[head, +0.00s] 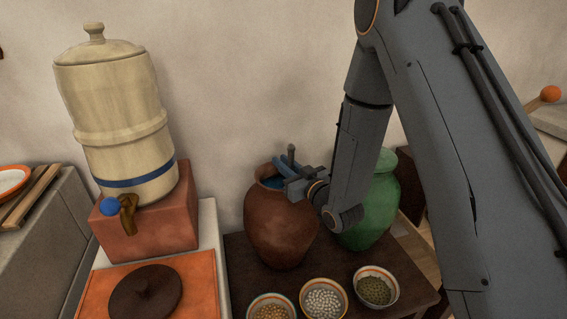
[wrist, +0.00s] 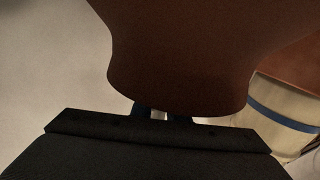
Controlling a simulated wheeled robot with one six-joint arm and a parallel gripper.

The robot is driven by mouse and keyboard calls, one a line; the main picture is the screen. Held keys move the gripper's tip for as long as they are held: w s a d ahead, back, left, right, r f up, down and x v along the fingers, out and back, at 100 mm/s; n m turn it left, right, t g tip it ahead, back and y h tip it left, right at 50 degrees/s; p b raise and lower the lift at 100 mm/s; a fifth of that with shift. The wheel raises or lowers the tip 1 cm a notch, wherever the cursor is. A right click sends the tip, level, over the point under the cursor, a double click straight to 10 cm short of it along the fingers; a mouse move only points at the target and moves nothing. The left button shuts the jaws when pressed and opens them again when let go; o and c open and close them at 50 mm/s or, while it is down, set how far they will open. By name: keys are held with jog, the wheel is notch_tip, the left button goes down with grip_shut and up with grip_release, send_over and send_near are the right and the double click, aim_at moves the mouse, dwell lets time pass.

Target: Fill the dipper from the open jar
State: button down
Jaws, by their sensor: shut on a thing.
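The open brown jar (head: 281,232) stands upright on the dark table, and part of its dark body also fills the upper wrist view (wrist: 190,60). My gripper (head: 276,174), with blue fingers, is at the jar's mouth. It is shut on the dipper, of which a short grey upright piece (head: 291,153) seems to show above the fingers. The dipper's bowl is hidden, and I cannot see whether it holds anything. The jar's inside and its contents are hidden too. In the wrist view the blue fingers (wrist: 160,114) are mostly covered.
A green jar (head: 378,212) stands close to the right, partly behind my arm. Several small bowls of grain (head: 323,299) line the table front. A dark round lid (head: 146,292) lies on an orange board at left. A cream dispenser (head: 118,115) stands on a red block (head: 150,225).

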dwell(0.4)
jog(key=shift+f+b, duration=0.3)
jog(key=shift+f, duration=0.2)
dwell(1.1)
notch_tip(320, 180, up, 20)
jog(key=p, duration=1.3)
jog(key=shift+r, duration=0.25)
dwell(0.6)
jog(key=shift+n+g+h+p, duration=0.3)
jog(key=shift+n+g+p, duration=0.15)
jog(key=shift+p, duration=0.7)
dwell(1.8)
